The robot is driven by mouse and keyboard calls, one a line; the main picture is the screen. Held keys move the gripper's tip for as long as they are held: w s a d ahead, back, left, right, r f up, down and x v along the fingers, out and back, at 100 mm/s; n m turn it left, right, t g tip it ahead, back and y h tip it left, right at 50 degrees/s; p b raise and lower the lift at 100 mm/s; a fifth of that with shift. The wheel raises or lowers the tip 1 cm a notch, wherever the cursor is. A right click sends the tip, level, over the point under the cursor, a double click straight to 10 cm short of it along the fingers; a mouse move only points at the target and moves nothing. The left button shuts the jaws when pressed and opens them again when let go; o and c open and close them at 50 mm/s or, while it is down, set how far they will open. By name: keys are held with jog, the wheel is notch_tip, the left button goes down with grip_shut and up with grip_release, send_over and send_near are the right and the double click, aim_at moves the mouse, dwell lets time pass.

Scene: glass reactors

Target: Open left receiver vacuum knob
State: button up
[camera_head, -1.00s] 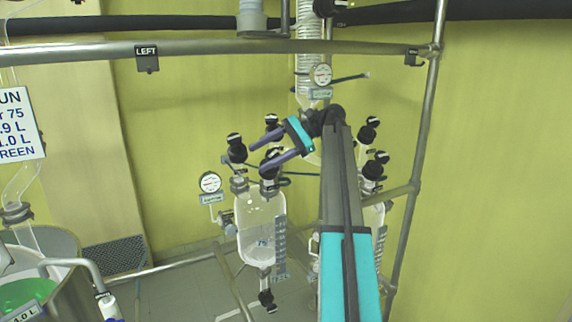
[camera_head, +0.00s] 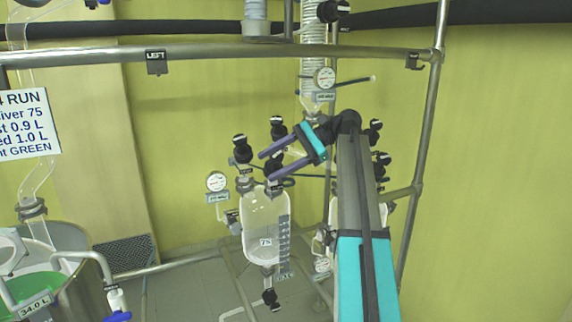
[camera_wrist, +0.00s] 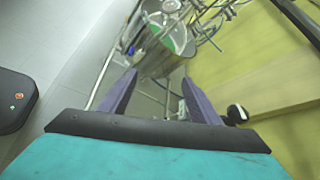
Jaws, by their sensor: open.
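Which one is the vacuum knob I cannot tell. My gripper (camera_head: 268,166) is open and empty, its purple fingers pointing left among these knobs. Contact cannot be judged. The wrist view shows the open fingers (camera_wrist: 156,80) with nothing between their tips nearby, and a black knob (camera_wrist: 237,113) just outside the right finger.
A round gauge (camera_head: 216,181) hangs left of the receiver, and another gauge (camera_head: 324,77) is above my gripper. A metal rail (camera_head: 220,50) crosses the top. A second glass receiver is partly hidden behind my arm. A steel vessel (camera_wrist: 160,58) shows beyond the fingers.

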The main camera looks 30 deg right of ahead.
jog(key=shift+a, duration=0.25)
